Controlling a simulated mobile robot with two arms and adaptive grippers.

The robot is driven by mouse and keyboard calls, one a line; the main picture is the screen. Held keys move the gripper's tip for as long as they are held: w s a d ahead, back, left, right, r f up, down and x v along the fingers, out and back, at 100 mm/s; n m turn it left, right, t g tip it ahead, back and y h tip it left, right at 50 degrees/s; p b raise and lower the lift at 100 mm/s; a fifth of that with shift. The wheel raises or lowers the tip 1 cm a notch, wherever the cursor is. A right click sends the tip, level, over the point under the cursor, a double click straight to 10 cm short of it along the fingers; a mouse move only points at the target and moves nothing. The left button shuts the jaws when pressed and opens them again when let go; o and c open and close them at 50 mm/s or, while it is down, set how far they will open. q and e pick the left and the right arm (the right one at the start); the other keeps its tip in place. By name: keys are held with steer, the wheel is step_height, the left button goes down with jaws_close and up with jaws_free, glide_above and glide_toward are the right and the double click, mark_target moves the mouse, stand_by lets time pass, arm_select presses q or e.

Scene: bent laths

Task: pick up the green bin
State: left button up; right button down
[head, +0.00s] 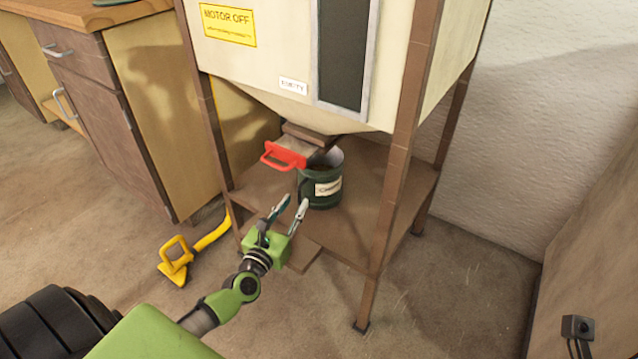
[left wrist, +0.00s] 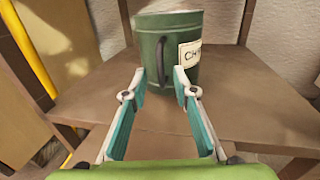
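The green bin (head: 322,190) stands upright on the brown shelf (head: 270,198) under the hopper's spout. It has a pale label and a dark handle on its side. In the left wrist view the green bin (left wrist: 190,38) is straight ahead, its handle between my fingertips in the picture. My left gripper (head: 291,204) is open, just in front of the bin; in the left wrist view the gripper (left wrist: 166,80) has a clear gap between its fingers. I cannot tell whether a fingertip touches the bin. My right gripper is not in view.
The cream hopper (head: 270,60) and its brown legs (head: 392,170) frame the shelf. A red handle (head: 283,156) sticks out just above and left of the bin. A yellow pedal-like part (head: 176,262) is on the floor at left. A drawer cabinet (head: 110,110) stands behind it.

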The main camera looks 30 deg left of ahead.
mark_target(299, 198)
arm_select(q)
steer(key=w, duration=0.4)
steer(key=shift+a, duration=0.15)
jaws_close()
steer(key=shift+r, duration=0.15)
